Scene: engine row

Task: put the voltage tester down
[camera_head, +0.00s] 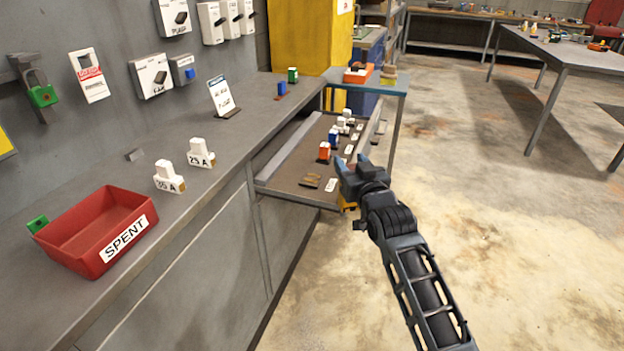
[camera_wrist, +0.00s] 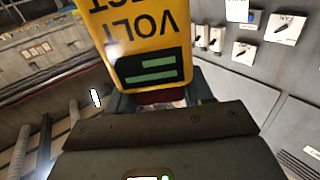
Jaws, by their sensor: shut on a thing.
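The voltage tester (camera_wrist: 140,45) is a yellow block with dark lettering and a dark window with green bars. It fills the upper middle of the wrist view, with its lettering upside down. My gripper (camera_wrist: 163,97) is shut on it, one finger on each side. In the head view my gripper (camera_head: 352,166) is beside the front right corner of the open drawer (camera_head: 290,183). A small yellow patch shows under my gripper there; I cannot tell surely whether it is the tester, which is otherwise hidden.
The drawer holds an orange fuse (camera_head: 324,152), a blue fuse (camera_head: 333,137) and several white ones. On the grey bench (camera_head: 225,150) stand a red SPENT bin (camera_head: 75,215), two white fuses and a small sign (camera_head: 222,97).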

